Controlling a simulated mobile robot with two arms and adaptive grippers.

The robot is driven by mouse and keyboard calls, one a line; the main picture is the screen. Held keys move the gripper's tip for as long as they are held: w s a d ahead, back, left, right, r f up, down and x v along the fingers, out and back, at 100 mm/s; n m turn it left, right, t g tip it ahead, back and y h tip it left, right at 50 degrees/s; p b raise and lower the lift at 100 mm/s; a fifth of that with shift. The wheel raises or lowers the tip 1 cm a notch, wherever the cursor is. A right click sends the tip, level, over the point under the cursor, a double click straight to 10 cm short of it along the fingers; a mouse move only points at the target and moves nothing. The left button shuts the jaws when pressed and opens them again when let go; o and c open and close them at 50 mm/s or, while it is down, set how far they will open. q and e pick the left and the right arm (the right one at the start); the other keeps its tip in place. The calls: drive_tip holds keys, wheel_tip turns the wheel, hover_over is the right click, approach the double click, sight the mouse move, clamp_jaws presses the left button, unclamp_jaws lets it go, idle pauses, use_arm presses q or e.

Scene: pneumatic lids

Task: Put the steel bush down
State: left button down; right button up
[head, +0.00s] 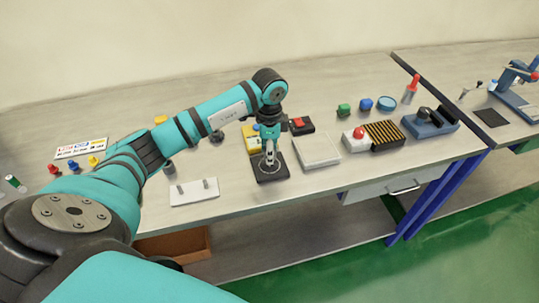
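A small grey cylinder (169,167) stands on the bench to the left, behind a white plate with two grey pegs (194,191). I cannot tell whether that cylinder is the steel bush. My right gripper is not in view.
A pale shallow tray (317,151) lies right of the mat. A yellow block (251,139) and a dark box with a red top (301,126) stand behind. Further right are a striped yellow-black block (384,135) and a blue fixture (431,123). The bench's front edge is close.

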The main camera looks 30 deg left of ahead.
use_arm(q)
wheel_tip(320, 180, down, 2)
drive_tip(key=shift+s+f+p, duration=0.1)
drive_tip(key=shift+p, duration=0.3)
drive_tip(key=shift+f, duration=0.25)
drive_tip(key=shift+f, duration=0.2)
drive_tip(key=c, duration=0.9)
unclamp_jaws()
drive_tip(key=shift+r, duration=0.1)
